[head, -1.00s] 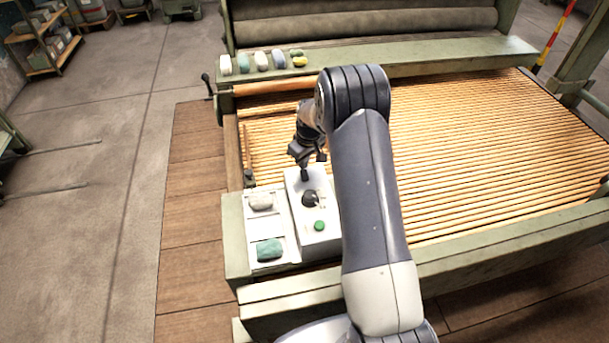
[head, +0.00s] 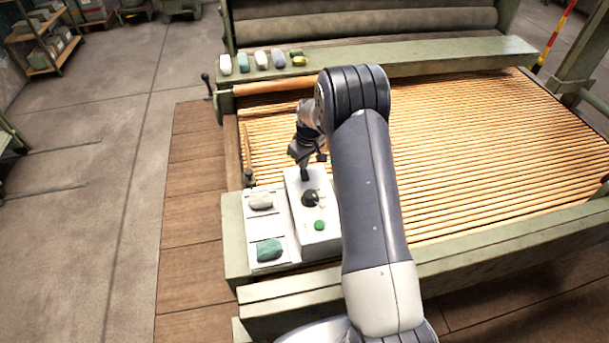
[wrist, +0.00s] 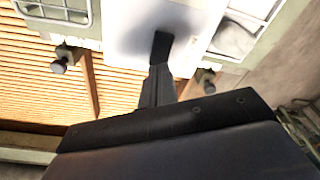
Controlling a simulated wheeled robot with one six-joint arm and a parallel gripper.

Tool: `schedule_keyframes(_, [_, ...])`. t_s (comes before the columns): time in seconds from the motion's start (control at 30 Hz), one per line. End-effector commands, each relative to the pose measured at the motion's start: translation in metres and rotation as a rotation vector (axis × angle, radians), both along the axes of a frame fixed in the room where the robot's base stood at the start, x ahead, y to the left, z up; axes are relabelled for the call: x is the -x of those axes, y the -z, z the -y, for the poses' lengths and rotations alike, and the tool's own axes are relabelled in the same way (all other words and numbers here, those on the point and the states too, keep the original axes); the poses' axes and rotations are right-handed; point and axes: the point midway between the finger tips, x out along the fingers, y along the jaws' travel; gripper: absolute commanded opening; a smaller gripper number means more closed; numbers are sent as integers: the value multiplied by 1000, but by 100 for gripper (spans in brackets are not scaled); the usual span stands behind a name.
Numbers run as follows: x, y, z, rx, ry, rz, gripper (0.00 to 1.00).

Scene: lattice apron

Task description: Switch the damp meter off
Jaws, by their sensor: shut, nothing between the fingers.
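The damp meter (head: 323,242) is a white box on the green frame's near left corner. Its top carries a black round knob (head: 311,198) and a green button (head: 319,225). My gripper (head: 304,174) is shut and empty, pointing down at the far end of the box's top. In the wrist view my gripper (wrist: 161,50) has its dark fingertips over the white box top (wrist: 125,25). I cannot tell whether the tips touch it. Whatever lies right under the tips is hidden.
Left of the box, a white tray (head: 281,225) holds a grey lump (head: 261,201) and a green lump (head: 269,250). Wooden slats (head: 450,150) fill the frame behind. Several coloured bundles (head: 261,61) lie on the back rail. A dark knob (head: 248,176) stands behind the tray.

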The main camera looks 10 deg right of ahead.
Motion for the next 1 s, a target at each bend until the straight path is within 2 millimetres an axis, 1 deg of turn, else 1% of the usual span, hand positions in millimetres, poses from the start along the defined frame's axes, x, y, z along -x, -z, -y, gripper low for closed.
schedule_keyframes(1.0, [0,16,0,0,0,-1,0])
